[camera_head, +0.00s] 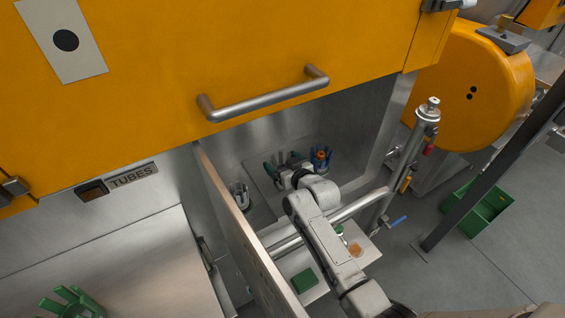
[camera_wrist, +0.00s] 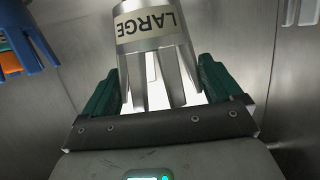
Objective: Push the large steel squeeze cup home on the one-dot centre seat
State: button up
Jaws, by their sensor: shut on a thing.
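The large steel squeeze cup (camera_wrist: 162,45) has a band reading LARGE, upside down in the wrist view, and long steel prongs. My gripper (camera_wrist: 160,84) has its green fingers on both sides of the cup and is shut on it. In the head view my gripper (camera_head: 287,170) is inside the steel bay below the orange door, with the cup's prongs (camera_head: 290,157) just showing beyond it. The centre seat is hidden behind the cup and gripper, so I cannot tell how the cup sits on it. A plate with one dot (camera_head: 66,40) is on the orange door.
A blue cup with orange (camera_head: 321,158) stands right of my gripper in the bay; a steel pronged cup (camera_head: 240,194) stands left. An open panel (camera_head: 240,230) borders my arm's left side. A door handle (camera_head: 262,100) hangs above. Pipes (camera_head: 330,215) cross near my arm.

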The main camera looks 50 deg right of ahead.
jog(key=shift+f+b, duration=2)
jog(key=shift+f, duration=0.05)
jog(key=o, duration=1.2)
jog(key=shift+c, duration=0.2)
jog(key=shift+o, duration=0.3)
jog(key=shift+f, duration=0.15)
jog(key=v, duration=1.1)
jog(key=shift+w, duration=0.15)
jog(key=s+a+f+n+g+y, duration=0.1)
jog(key=s+a+f+g+y, duration=0.15)
jog(key=s+a+g, duration=0.45)
jog(key=s+a+f+n+g+y, duration=0.2)
jog(key=s+a+f, duration=0.1)
jog(key=s+a, duration=0.4)
jog(key=s+r+g, duration=0.1)
jog(key=s+g, duration=0.3)
jog(key=s, duration=0.6)
jog(key=shift+s+a+h, duration=0.25)
jog(key=shift+s+h, duration=0.1)
jog(key=shift+s, duration=0.05)
